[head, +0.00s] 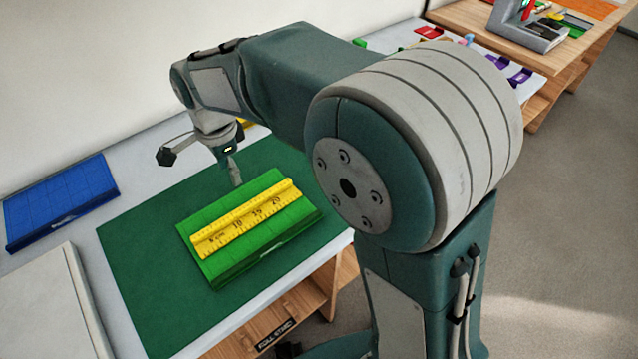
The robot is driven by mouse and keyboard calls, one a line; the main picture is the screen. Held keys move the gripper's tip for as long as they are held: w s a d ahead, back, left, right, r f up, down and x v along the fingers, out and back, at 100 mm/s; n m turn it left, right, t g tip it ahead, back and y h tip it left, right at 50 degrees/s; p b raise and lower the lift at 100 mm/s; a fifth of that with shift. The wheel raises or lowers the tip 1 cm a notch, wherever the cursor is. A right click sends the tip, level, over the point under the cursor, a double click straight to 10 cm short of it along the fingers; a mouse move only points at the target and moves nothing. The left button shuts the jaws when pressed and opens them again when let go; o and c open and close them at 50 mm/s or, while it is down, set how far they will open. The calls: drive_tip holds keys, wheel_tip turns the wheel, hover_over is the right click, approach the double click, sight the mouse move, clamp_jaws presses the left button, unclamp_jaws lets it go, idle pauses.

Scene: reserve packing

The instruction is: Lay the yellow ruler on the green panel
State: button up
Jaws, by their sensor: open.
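The yellow ruler (246,219) lies flat on the bright green panel (268,248), running slantwise from its left edge to its upper right. The green panel rests on a dark green mat (150,285) on the table. My gripper (203,166) is open and empty. It is beyond the panel, up and left of the ruler's far side, and apart from the ruler in the picture. Its fingers are spread, one to the left and one pointing down near the panel's far edge. How high it stands above the mat I cannot tell.
A blue panel (60,202) lies at the far left, with a pale board (45,310) in front of it. Another yellow piece shows partly behind my gripper. A second table with small coloured items (430,32) stands at the back right. The mat's left part is clear.

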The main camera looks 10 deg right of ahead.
drive_tip(key=s+d+r+n+t, duration=0.1)
drive_tip(key=s+d+r+n, duration=0.25)
drive_tip(key=d, duration=0.35)
drive_tip(key=s+d+r+n+t, duration=0.2)
drive_tip(key=s+d+r+n, duration=0.15)
drive_tip(key=d, duration=0.25)
drive_tip(key=s+d+n+t, duration=0.2)
drive_tip(key=s+d+n, duration=0.3)
drive_tip(key=s, duration=0.6)
drive_tip(key=d, duration=0.2)
drive_tip(key=shift+s+d+f+n+t, duration=0.2)
drive_tip(key=shift+d+f+n+t, duration=0.1)
drive_tip(key=shift+d+n, duration=0.1)
